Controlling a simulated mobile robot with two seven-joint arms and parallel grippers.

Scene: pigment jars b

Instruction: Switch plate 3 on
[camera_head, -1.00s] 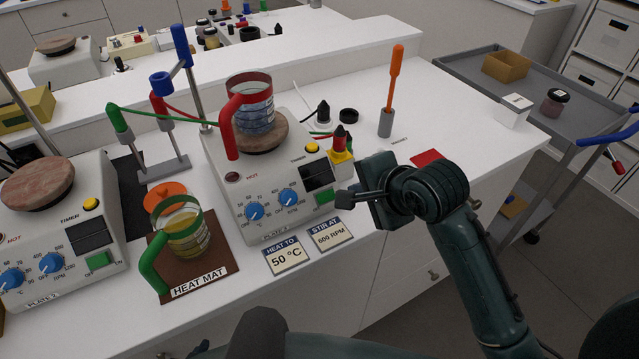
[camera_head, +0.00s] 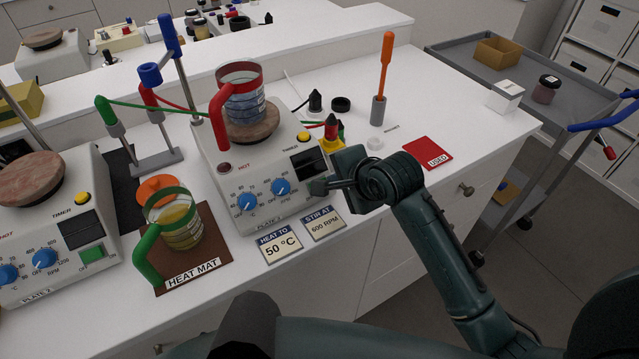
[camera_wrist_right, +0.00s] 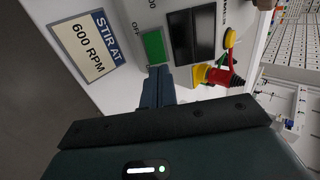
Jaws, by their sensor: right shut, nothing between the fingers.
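Plate 3 (camera_head: 225,182) is a cream hotplate with two blue knobs, a yellow timer button (camera_head: 304,137) and a dark display (camera_head: 309,163). Its green switch (camera_wrist_right: 153,48) shows in the right wrist view, with OFF printed beside it. My left gripper is not in view.
A beaker with a red handle (camera_head: 219,117) stands on plate 3. A green-handled beaker sits on the brown heat mat (camera_head: 217,258). Cards (camera_head: 279,245) lie in front of plate 3. A yellow-based red plug (camera_wrist_right: 218,76) is beside the display. Plate 2 (camera_head: 50,285) stands left.

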